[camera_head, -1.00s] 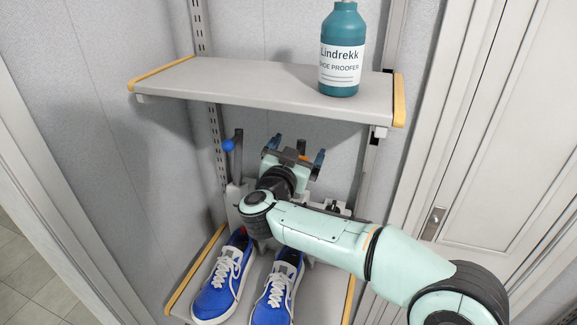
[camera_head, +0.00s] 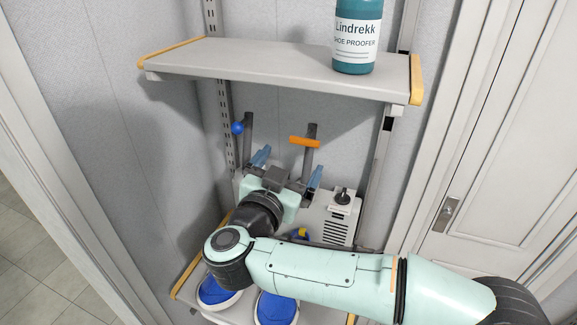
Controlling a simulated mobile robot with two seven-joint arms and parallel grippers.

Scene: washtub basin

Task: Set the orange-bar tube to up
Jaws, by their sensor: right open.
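The tube with the orange bar (camera_head: 304,142) stands at the back of the unit under the shelf. Its dark grey stem looks roughly upright, with its lower part hidden by my right gripper. A similar dark tube with a blue ball (camera_head: 237,128) stands to its left. My right gripper (camera_head: 288,168) is open and empty, in front of and below the orange bar. Its blue fingers point towards the back wall, one to each side of the palm. I cannot tell whether the right finger touches the stem. My left gripper is not in view.
A grey shelf (camera_head: 275,70) with a teal bottle (camera_head: 357,40) hangs above the tubes. A light grey unit with a black knob (camera_head: 342,196) stands to the right of the gripper. Blue shoes (camera_head: 275,307) sit below my arm, partly hidden. A door (camera_head: 500,180) is at right.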

